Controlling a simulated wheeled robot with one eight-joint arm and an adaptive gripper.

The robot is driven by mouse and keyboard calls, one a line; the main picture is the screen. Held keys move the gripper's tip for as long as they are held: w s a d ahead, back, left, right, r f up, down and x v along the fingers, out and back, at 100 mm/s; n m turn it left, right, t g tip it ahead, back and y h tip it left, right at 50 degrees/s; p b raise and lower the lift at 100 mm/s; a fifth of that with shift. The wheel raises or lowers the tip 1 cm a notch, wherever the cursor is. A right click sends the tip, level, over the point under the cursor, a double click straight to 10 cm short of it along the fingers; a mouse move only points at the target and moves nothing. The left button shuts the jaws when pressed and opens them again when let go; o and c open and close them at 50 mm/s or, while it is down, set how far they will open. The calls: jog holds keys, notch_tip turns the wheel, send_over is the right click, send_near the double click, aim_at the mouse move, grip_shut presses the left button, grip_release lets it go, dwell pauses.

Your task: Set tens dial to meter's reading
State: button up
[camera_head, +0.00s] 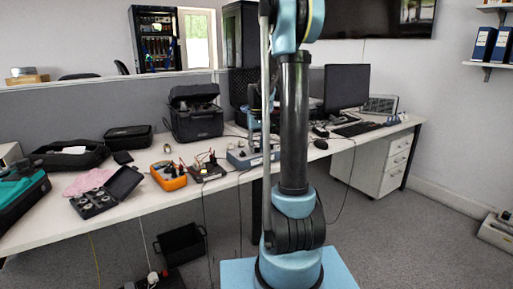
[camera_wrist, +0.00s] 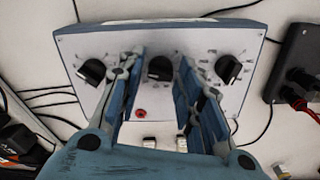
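A grey-blue box with a pale front panel (camera_wrist: 215,48) fills the upper middle of the wrist view. It carries three black dials in a row: a left dial (camera_wrist: 93,71), a middle dial (camera_wrist: 160,68) and a right dial (camera_wrist: 228,69). My gripper (camera_wrist: 160,62) is open, its two fingers on either side of the middle dial in the picture; I cannot tell whether they touch it. Dial markings are too small to read. In the head view the box (camera_head: 244,158) stands on the bench, partly behind my arm. An orange meter (camera_head: 168,176) stands to its left; its reading is not legible.
A small dark device (camera_head: 207,171) with leads stands between meter and box; a dark device (camera_wrist: 293,75) also lies right of the box in the wrist view. Cables run around the box. An open black case (camera_head: 108,192) lies left of the meter. A monitor (camera_head: 346,86) stands farther right.

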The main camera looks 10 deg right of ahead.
grip_shut()
jog(key=shift+n, duration=0.5)
jog(key=n, duration=0.4)
jog(key=shift+n, duration=0.4)
jog(key=n, duration=0.6)
jog(key=o, duration=0.6)
grip_release()
jog(key=shift+c, duration=0.2)
